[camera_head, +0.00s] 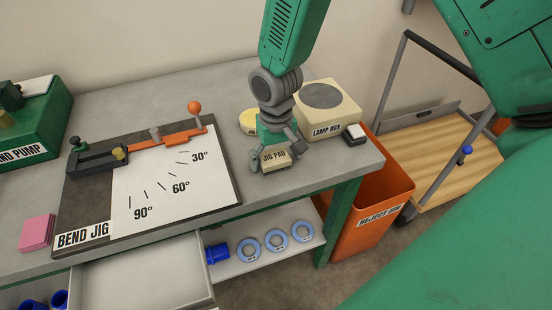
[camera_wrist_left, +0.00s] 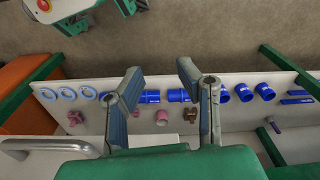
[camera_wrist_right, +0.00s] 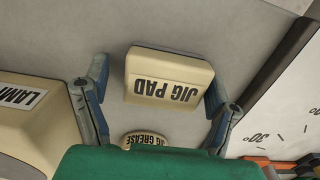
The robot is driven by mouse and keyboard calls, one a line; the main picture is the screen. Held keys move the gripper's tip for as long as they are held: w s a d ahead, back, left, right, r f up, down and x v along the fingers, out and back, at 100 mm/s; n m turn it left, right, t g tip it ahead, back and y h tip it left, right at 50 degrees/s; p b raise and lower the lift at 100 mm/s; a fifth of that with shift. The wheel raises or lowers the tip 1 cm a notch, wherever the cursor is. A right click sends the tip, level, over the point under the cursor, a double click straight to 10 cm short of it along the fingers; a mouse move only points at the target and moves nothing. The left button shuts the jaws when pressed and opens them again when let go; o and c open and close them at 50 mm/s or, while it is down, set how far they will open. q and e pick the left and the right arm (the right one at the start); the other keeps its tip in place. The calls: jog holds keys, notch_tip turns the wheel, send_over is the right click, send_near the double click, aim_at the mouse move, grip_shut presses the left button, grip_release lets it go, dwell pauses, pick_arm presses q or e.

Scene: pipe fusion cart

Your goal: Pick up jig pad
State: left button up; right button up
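The jig pad (camera_head: 275,157) is a small cream block with a black label, lying on the grey bench near its front right edge. In the right wrist view the jig pad (camera_wrist_right: 168,72) lies between the two fingers. My right gripper (camera_head: 277,152) is pointed down over it, open, with a finger at either side. In the right wrist view a gap shows between my right gripper's (camera_wrist_right: 157,85) fingers and the pad. My left gripper (camera_wrist_left: 160,82) is open and empty, seen in the left wrist view above the lower shelf; it is not in the head view.
The lamp box (camera_head: 327,108) stands close behind and right of the right gripper, beside a yellow round tin (camera_head: 248,122). The bend jig (camera_head: 82,205) lies to the left. An orange reject bin (camera_head: 370,205) stands off the bench's right end. An open drawer (camera_head: 145,275) juts out in front.

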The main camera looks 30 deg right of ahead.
aim_at(276, 155)
jog(key=shift+a, duration=0.25)
jog(key=c, duration=0.7)
jog(key=shift+w+a+r, duration=0.1)
jog(key=shift+a, duration=0.25)
jog(key=shift+c, duration=0.8)
jog(key=shift+d+r, duration=0.15)
jog(key=shift+d, duration=0.15)
notch_tip(276, 155, up, 9)
jog(key=shift+f, duration=0.15)
jog(key=shift+a+r, duration=0.2)
jog(key=shift+r, duration=0.3)
jog(key=shift+d, duration=0.1)
jog(key=o, duration=0.6)
jog(key=shift+d, duration=0.25)
jog(key=c, duration=0.5)
jog(key=shift+o, duration=0.2)
jog(key=shift+d+f, duration=0.1)
jog(key=shift+d, duration=0.05)
